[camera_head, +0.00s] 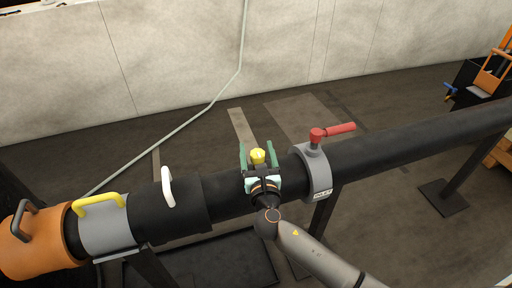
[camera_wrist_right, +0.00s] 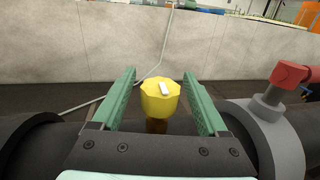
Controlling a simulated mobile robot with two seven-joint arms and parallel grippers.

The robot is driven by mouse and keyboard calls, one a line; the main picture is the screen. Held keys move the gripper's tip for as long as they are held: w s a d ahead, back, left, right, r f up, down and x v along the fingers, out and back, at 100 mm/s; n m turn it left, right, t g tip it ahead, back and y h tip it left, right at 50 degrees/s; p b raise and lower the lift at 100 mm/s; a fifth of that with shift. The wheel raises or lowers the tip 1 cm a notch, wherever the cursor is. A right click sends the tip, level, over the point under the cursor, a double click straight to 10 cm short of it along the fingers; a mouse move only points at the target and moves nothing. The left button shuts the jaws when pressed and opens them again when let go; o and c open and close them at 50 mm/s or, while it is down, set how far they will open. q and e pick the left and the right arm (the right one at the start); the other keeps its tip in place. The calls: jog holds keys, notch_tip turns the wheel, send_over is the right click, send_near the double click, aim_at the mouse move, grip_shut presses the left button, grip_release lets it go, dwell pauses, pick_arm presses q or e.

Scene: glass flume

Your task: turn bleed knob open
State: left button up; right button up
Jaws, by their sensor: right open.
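The yellow bleed knob (camera_head: 258,156) stands on top of the black pipe, close to the middle of the head view. In the right wrist view the knob (camera_wrist_right: 160,97) has a faceted rim, a white mark on top and a brownish stem below. My right gripper (camera_head: 258,150) is over the pipe with its green fingers apart, one on each side of the knob. In the right wrist view a gap shows between the knob and each finger of the gripper (camera_wrist_right: 160,100). My left gripper is not in view.
A grey valve collar (camera_head: 317,172) with a red lever (camera_head: 338,130) sits on the pipe just right of the knob. A white handle (camera_head: 167,187), a yellow handle (camera_head: 100,203) and an orange pipe end (camera_head: 35,243) are at left. A pale hose (camera_head: 190,121) runs behind.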

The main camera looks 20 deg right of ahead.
jog(key=shift+w+d, duration=0.15)
jog(key=shift+w, duration=0.6)
jog(key=shift+c, duration=0.3)
grip_shut()
